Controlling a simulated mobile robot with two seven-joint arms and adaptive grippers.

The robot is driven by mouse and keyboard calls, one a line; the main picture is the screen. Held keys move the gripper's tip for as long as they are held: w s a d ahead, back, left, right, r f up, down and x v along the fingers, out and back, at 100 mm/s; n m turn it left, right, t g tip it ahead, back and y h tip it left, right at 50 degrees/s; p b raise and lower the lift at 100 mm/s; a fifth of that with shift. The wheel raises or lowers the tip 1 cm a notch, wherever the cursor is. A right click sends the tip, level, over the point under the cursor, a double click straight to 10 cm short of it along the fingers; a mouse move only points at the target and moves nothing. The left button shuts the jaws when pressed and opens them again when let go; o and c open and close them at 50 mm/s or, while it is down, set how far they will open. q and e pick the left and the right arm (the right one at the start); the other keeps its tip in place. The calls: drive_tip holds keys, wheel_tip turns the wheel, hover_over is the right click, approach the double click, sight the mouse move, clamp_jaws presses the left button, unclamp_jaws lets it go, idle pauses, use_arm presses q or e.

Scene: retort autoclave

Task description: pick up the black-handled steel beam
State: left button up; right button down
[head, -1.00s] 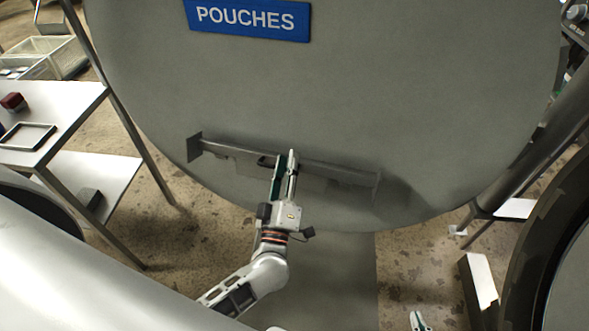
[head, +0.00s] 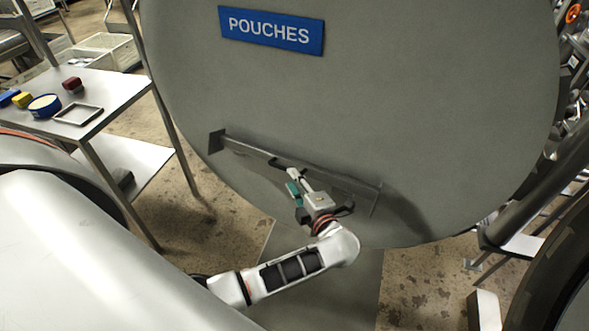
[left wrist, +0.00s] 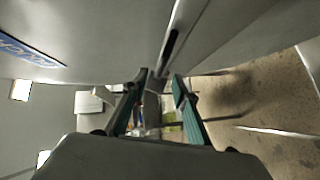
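The steel beam (head: 248,150) runs across the lower face of the large grey round door, sloping down to the right, with a dark square plate at its left end. My left gripper (head: 291,183) is at the beam's middle, its fingers pointing up and left. In the left wrist view the beam (left wrist: 187,14) comes down from the top, with a black handle (left wrist: 172,44) on it. There the left gripper's green fingers (left wrist: 162,84) stand apart, open, with the beam's lower part showing beyond the gap. I see no grip on it. My right gripper is out of view.
The grey door (head: 400,100) carries a blue POUCHES sign (head: 271,30). A steel table (head: 110,90) at left holds a frame, a blue tub and small blocks. A sloping steel leg (head: 550,190) and dark round rim (head: 540,270) stand at right.

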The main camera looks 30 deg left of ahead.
sight(285, 168)
use_arm(q)
drive_tip(key=x, duration=0.7)
drive_tip(key=shift+w+a+f, duration=0.1)
drive_tip(key=shift+w, duration=0.1)
clamp_jaws()
drive_tip(key=shift+w, duration=0.1)
